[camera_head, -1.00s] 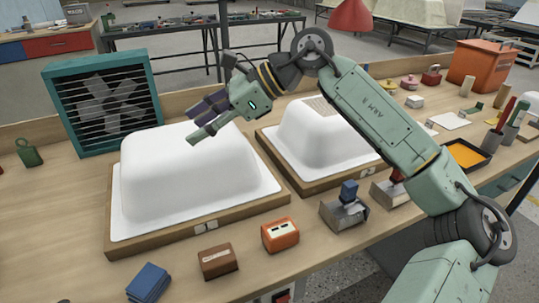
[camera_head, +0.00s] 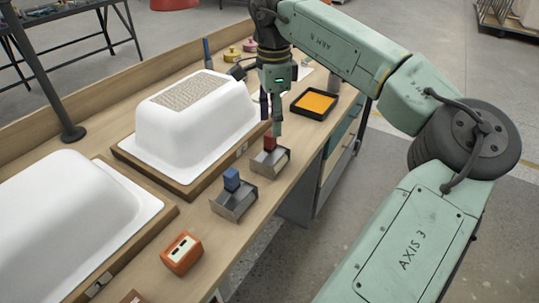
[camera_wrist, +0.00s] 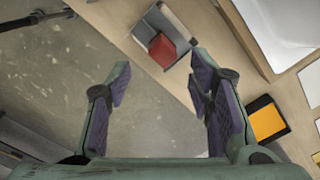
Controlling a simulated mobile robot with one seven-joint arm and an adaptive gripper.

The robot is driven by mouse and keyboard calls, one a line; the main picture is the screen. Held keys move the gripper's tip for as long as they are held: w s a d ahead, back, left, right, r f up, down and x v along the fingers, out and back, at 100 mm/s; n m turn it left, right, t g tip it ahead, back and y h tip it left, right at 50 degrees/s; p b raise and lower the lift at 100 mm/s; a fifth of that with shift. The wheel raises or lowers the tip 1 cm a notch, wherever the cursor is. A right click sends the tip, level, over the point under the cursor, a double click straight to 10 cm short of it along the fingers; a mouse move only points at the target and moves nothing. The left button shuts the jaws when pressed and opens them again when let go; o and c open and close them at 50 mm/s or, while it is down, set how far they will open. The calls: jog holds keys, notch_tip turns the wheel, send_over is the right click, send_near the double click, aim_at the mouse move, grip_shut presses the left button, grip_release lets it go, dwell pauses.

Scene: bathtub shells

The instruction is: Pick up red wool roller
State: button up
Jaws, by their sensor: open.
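The red wool roller (camera_head: 270,142) shows as a red block standing in a grey metal holder near the front edge of the bench. In the wrist view its red block (camera_wrist: 162,50) is ahead of the fingers, near the top middle, with the grey holder (camera_wrist: 180,18) around it. My gripper (camera_head: 271,117) points down just above and behind the red block in the head view, its fingers partly overlapping it. In the wrist view my gripper (camera_wrist: 160,72) is open, with nothing between its fingers.
A blue block (camera_head: 231,178) in a similar metal holder (camera_head: 234,203) stands to the left. A white tub shell (camera_head: 195,125) lies behind on a wooden board. An orange-filled black tray (camera_head: 315,102) is to the right. The floor (camera_wrist: 55,80) drops away past the bench edge.

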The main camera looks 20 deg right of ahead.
aim_at(270, 134)
jog(key=shift+w+a+f+p, duration=0.15)
jog(key=shift+f+p, duration=0.3)
jog(key=shift+f, duration=0.9)
jog(key=shift+w+a+f+p, duration=0.1)
jog(key=shift+f+p, duration=0.35)
jog(key=shift+f, duration=0.9)
jog(key=shift+c, duration=0.5)
grip_shut()
